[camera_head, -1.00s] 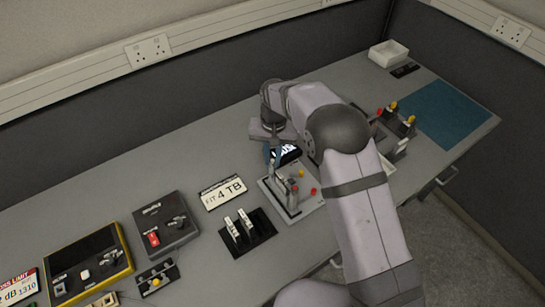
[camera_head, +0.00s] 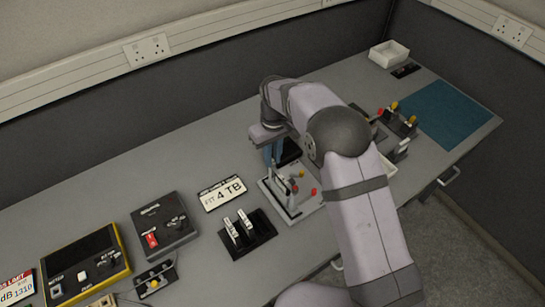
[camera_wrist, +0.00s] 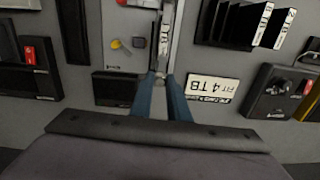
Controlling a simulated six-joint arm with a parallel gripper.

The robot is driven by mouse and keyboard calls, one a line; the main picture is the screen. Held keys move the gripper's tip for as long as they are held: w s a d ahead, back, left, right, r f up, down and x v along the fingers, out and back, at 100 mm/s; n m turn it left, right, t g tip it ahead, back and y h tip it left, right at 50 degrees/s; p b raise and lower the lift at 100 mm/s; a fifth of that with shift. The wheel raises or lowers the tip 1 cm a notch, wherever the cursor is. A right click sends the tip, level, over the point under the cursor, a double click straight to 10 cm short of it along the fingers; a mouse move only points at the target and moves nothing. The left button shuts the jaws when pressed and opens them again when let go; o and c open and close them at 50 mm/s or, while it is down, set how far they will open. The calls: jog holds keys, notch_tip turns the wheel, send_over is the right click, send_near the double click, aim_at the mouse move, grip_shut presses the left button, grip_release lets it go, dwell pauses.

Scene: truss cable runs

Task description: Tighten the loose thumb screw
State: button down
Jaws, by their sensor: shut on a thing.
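My gripper (camera_wrist: 160,80) points down with its two blue fingers close together. It is shut on a small metallic piece at the near end of an upright bracket (camera_wrist: 167,35), apparently the thumb screw, though the fingers hide most of it. In the head view my gripper (camera_head: 273,160) is at the far edge of a light grey plate (camera_head: 312,205), which carries the bracket and several coloured knobs. A yellow knob (camera_wrist: 116,44) and a grey knob (camera_wrist: 138,42) stand beside the bracket in the wrist view. Whether the screw is seated cannot be seen.
A "4 TB" plate (camera_head: 222,193) and a black block with two light levers (camera_head: 248,233) lie left of the plate. A grey control box (camera_head: 165,225) is further left.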

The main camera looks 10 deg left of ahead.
aim_at(273, 160)
jog(key=shift+n, duration=0.4)
jog(key=c, duration=1.7)
grip_release()
jog(key=shift+o, duration=0.2)
jog(key=shift+r, duration=0.1)
jog(key=shift+d+r+b, duration=0.1)
jog(key=shift+r+b, duration=1.15)
jog(key=shift+r, duration=2.35)
jog(key=s+d+m, duration=0.3)
jog(key=s+d, duration=0.1)
jog(key=d, duration=0.4)
jog(key=s+d+m, duration=0.2)
jog(key=s+d, duration=0.2)
jog(key=d, duration=0.5)
jog(key=s+d+f+m, duration=0.2)
jog(key=s+d, duration=0.3)
jog(key=s, duration=0.3)
jog(key=s+d+f+m, duration=0.1)
jog(key=s+d+m, duration=0.1)
jog(key=s+d, duration=0.2)
jog(key=s, duration=0.3)
jog(key=shift+s+d+f, duration=0.35)
